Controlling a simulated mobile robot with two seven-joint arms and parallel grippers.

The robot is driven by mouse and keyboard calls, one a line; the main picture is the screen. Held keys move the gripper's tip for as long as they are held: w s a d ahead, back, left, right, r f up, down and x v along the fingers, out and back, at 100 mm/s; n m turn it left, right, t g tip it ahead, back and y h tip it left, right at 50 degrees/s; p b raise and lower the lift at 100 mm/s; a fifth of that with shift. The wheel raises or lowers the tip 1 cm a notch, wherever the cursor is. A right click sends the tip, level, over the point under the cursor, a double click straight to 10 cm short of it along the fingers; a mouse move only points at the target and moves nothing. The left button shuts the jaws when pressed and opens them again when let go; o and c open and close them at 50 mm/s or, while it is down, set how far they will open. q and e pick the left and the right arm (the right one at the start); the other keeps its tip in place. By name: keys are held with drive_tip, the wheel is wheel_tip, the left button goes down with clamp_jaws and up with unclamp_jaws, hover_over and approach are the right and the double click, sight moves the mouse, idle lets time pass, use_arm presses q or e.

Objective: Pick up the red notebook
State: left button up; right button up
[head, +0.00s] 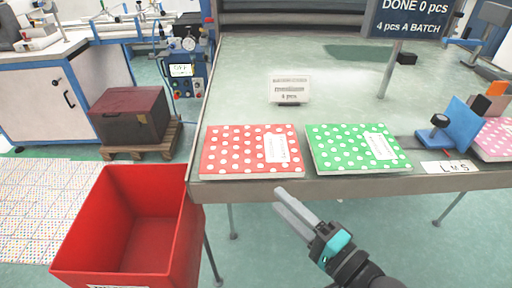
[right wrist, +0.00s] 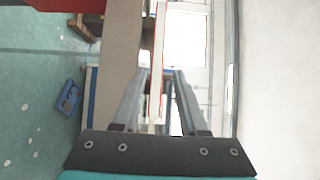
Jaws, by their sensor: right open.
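The red notebook (head: 252,151) with white dots and a white label lies flat near the table's front edge, left of the green dotted notebook (head: 358,148). My right gripper (head: 282,198) is open and empty, in front of the table edge and just below the red notebook's front right corner, apart from it. In the right wrist view, a thin pale strip with a red edge (right wrist: 159,62), seemingly the red notebook seen edge-on, shows beyond and between the open fingers (right wrist: 160,90). My left gripper is out of view.
A red bin (head: 70,225) stands below the table's front left corner. The table (head: 330,75) holds a small sign (head: 289,90) behind the notebooks. A blue stand (head: 455,125) and a pink notebook (head: 495,138) are at the right. The table behind the notebooks is mostly clear.

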approach(242, 160)
drive_tip(key=x, duration=0.3)
drive_tip(key=f+b+x, duration=0.1)
drive_tip(key=shift+w+a, duration=0.25)
drive_tip(key=shift+a, duration=0.1)
drive_tip(key=shift+b+x, duration=0.5)
drive_tip(key=shift+x, duration=2.15)
drive_tip(key=shift+w+d, duration=0.1)
drive_tip(key=shift+d, duration=0.05)
drive_tip(key=shift+c, duration=0.2)
clamp_jaws()
drive_tip(key=shift+f, duration=0.1)
drive_tip(key=shift+r, duration=0.2)
